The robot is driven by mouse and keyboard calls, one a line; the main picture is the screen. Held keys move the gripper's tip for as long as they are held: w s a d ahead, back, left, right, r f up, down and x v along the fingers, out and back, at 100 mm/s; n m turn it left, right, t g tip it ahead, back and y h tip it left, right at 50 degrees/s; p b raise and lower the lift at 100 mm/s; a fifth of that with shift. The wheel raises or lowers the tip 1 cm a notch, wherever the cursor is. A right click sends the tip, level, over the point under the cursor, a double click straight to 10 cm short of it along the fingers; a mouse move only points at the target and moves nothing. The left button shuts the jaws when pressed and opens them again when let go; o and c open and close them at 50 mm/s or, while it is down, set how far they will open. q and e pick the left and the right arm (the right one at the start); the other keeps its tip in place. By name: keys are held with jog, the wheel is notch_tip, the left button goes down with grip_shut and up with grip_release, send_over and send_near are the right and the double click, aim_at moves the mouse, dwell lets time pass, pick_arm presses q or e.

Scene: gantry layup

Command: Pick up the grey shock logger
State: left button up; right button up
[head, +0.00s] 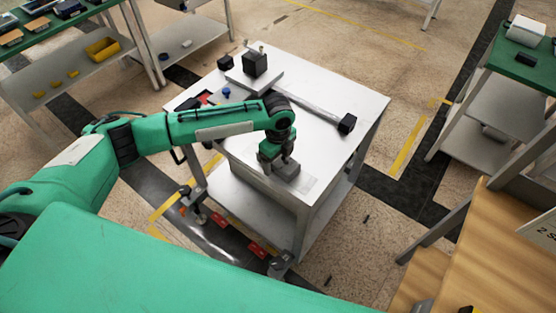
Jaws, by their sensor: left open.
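A small grey box, which looks like the shock logger (289,173), lies near the front edge of the white table (315,145), on a slightly darker patch. My left gripper (280,161) points down right over the box and hides part of it. The gripper is open; I cannot tell whether its fingers are beside the box or just above it. My right gripper is not in view.
A plate with a black block (255,64) stands at the table's back. A bar with a black end (347,124) lies to the right. A blue knob (226,92) and a red-marked item sit at the left. A wooden surface (500,240) is at lower right.

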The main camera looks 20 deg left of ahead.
pick_arm(q)
jog(key=shift+c, duration=0.5)
jog(key=c, duration=1.1)
jog(key=shift+o, duration=0.2)
